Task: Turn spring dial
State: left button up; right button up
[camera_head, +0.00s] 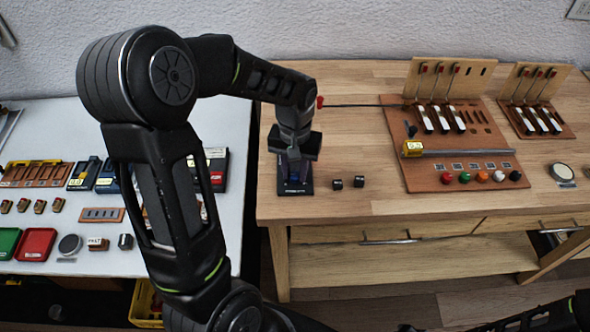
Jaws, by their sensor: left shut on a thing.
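A small device with a dark base and a bluish part (294,187) stands near the left front edge of the wooden table; I take it to be the spring dial. My left gripper (293,172) points straight down over it and is shut on its upper part. The gripper and wrist hide the top of the device, so the dial face and any marks cannot be read. Part of my right arm shows dark at the lower right corner; its gripper is not visible.
A thin rod with a red end (320,102) is behind my wrist. A white table (238,130) with trays is at left.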

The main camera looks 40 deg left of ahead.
pick_arm(q)
grip_shut()
jog(key=m, duration=0.2)
jog(key=shift+m, duration=0.4)
jog(key=o, duration=0.9)
grip_release()
jog(key=shift+r+b, duration=0.1)
jog(key=shift+b, duration=0.2)
